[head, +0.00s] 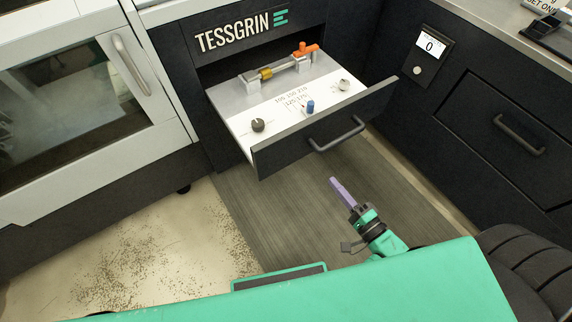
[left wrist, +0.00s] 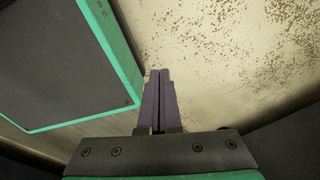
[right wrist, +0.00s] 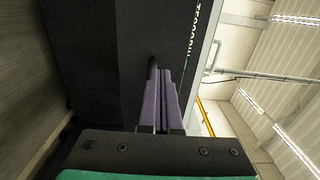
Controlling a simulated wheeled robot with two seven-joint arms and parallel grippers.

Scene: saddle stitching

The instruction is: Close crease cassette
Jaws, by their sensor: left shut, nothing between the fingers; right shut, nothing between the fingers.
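The crease cassette (head: 240,126) is a drawer that stands pulled out under the TESSGRIN sign in the head view. Its white and grey top carries a bar with an orange clamp (head: 304,50), a brass-coloured collar (head: 265,73), and black, blue and silver knobs. Its dark front has a bar handle (head: 337,134). My right gripper (head: 336,184) is shut and empty, below and in front of the handle, apart from it. In the right wrist view its fingers (right wrist: 162,100) are together before a dark panel. My left gripper (left wrist: 159,100) is shut and empty above the speckled floor, outside the head view.
A glass-doored cabinet (head: 80,120) stands at left. At right are a panel with a display reading 0 (head: 430,48) and a closed drawer with a handle (head: 519,135). A grey mat (head: 290,215) lies below the cassette. A dark chair (head: 520,265) is at lower right.

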